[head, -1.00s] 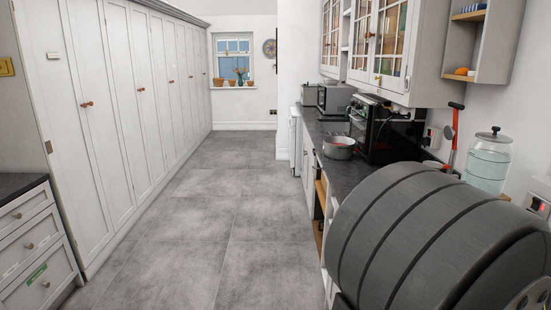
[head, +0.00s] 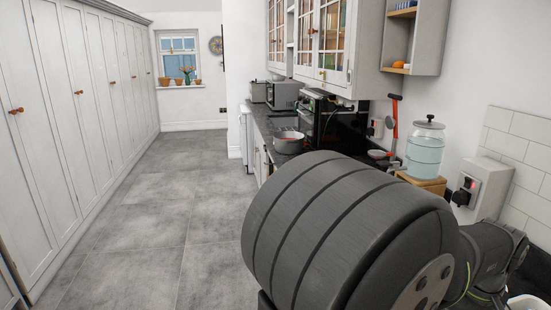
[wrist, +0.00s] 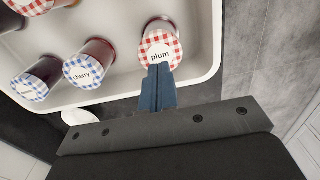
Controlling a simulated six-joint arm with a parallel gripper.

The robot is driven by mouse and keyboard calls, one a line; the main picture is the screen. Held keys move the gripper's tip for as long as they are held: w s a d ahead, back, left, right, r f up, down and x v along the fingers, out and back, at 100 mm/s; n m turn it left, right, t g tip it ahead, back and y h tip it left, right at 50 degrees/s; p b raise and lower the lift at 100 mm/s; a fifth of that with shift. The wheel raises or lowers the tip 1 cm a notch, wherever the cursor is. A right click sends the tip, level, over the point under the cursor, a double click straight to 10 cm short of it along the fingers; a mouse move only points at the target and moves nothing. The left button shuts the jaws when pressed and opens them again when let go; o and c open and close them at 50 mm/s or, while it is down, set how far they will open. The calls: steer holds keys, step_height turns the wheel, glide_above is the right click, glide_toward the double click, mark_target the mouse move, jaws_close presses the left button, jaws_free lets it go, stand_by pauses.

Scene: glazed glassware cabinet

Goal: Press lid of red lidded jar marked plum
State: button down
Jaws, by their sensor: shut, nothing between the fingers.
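The plum jar (wrist: 159,33) stands in a white tray in the wrist view, with a red-and-white checked lid and a round label reading "plum". My gripper (wrist: 158,70) is shut and empty, its blue fingers together. In the picture the fingertips overlap the near edge of the plum lid, just below the label. I cannot tell whether they touch it. Neither the jar nor the gripper shows in the head view, where my dark arm fills the lower right.
The white tray (wrist: 207,75) also holds a cherry jar (wrist: 84,71) with a blue checked lid and a blue-lidded jar (wrist: 35,82), plus another red-checked lid (wrist: 30,5). A glass dispenser (head: 425,150), a socket box (head: 480,188) and a pot (head: 288,143) line the counter.

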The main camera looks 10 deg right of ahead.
steer(key=shift+r, duration=2.55)
steer(key=shift+d, duration=0.1)
